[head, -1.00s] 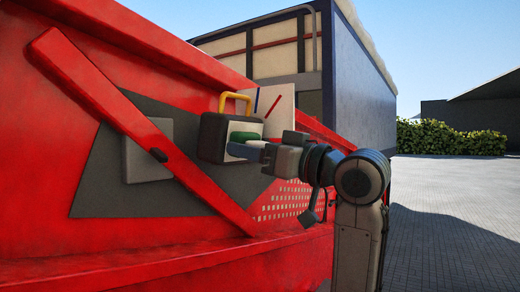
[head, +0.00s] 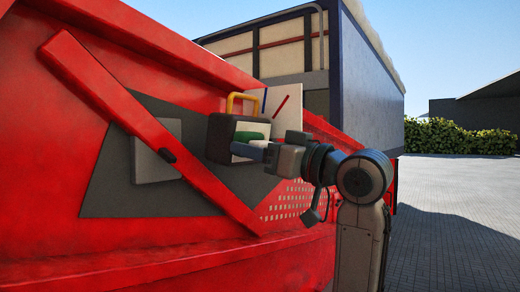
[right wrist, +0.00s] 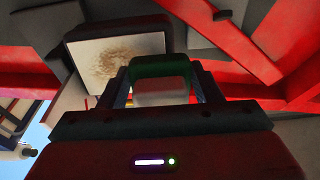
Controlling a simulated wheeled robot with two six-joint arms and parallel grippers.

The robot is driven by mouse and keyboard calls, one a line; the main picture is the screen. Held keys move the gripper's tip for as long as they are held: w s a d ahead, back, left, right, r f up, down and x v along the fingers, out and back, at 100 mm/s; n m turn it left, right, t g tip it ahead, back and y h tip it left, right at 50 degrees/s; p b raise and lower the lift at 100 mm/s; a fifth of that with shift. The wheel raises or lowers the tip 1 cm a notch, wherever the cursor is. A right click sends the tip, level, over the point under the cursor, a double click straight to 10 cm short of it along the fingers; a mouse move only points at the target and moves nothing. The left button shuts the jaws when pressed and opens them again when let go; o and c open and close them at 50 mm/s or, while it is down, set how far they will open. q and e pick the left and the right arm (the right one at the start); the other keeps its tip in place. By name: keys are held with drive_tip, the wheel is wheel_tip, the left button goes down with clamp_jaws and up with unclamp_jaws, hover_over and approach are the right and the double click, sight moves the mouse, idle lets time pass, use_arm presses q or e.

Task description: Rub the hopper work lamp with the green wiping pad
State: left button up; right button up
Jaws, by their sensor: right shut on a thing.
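The work lamp is a dark box (head: 219,137) with a yellow handle on top, on the red hopper's side. In the right wrist view its pale face (right wrist: 118,58) carries a brown smudge. My right gripper (head: 257,149) is shut on the green wiping pad (head: 249,136), in front of the lamp's face. The pad (right wrist: 160,66) and a pale block behind it sit between the fingers in the right wrist view. The pad overlaps the lower right of the lamp's face there; I cannot tell whether they touch. My left gripper is not in view.
A red diagonal bar (head: 140,125) crosses the hopper side left of the lamp, over a grey panel (head: 108,185). A white board (head: 284,103) with coloured lines stands behind the lamp. Paved ground (head: 450,190) at the right is open.

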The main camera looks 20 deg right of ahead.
drive_tip(key=shift+w+a+r, duration=0.1)
drive_tip(key=shift+w+a, duration=0.25)
drive_tip(key=shift+w, duration=0.1)
drive_tip(key=shift+d, duration=0.15)
